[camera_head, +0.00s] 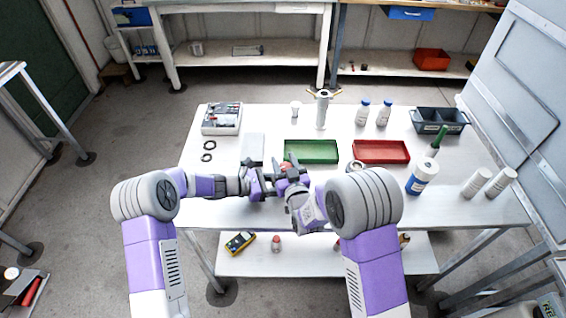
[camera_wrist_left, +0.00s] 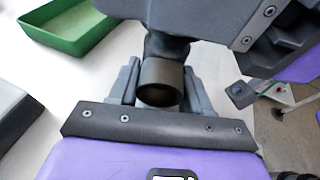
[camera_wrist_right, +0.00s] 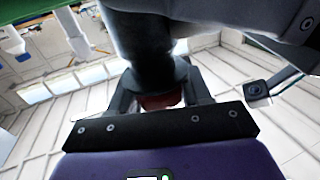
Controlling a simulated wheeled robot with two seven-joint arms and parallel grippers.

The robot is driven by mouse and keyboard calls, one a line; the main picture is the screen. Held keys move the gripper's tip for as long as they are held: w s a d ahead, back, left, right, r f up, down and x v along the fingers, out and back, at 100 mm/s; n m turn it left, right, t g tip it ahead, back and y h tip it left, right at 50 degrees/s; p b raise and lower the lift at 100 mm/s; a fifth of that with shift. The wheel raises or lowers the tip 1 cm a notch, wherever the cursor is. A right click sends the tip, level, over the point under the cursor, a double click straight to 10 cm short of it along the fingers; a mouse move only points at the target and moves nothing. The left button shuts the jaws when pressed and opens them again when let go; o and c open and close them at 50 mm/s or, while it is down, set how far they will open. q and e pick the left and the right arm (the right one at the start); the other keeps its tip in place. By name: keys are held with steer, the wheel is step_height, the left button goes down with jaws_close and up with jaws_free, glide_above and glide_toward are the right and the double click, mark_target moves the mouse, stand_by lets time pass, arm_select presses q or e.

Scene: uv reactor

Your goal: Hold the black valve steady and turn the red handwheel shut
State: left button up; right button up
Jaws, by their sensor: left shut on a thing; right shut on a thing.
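The black valve (camera_wrist_left: 161,80) is held off the table, near its front edge. In the left wrist view its round open end sits between the fingers of my left gripper (camera_wrist_left: 158,92), which is shut on it. My right gripper (camera_wrist_right: 160,98) is shut on the red handwheel (camera_wrist_right: 160,101), of which only a small red part shows below the black valve body (camera_wrist_right: 145,45). In the head view my left gripper (camera_head: 262,184) and right gripper (camera_head: 290,176) are close together and hide most of the valve. A bit of red handwheel (camera_head: 287,167) shows between them.
A green tray (camera_head: 322,144) lies just behind the grippers, a red tray (camera_head: 398,143) to its right. A blue-labelled bottle (camera_head: 422,180) and white cylinders (camera_head: 476,184) stand to the right. Two black rings (camera_head: 208,158) lie at left. The front left tabletop is clear.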

steer(key=shift+d+m+t+h, duration=0.15)
steer(key=shift+m+t+h, duration=0.25)
steer(key=shift+m+h, duration=1.1)
steer(key=shift+h, duration=0.6)
steer(key=o, duration=1)
steer(key=s, duration=1.2)
steer(key=shift+d, duration=0.3)
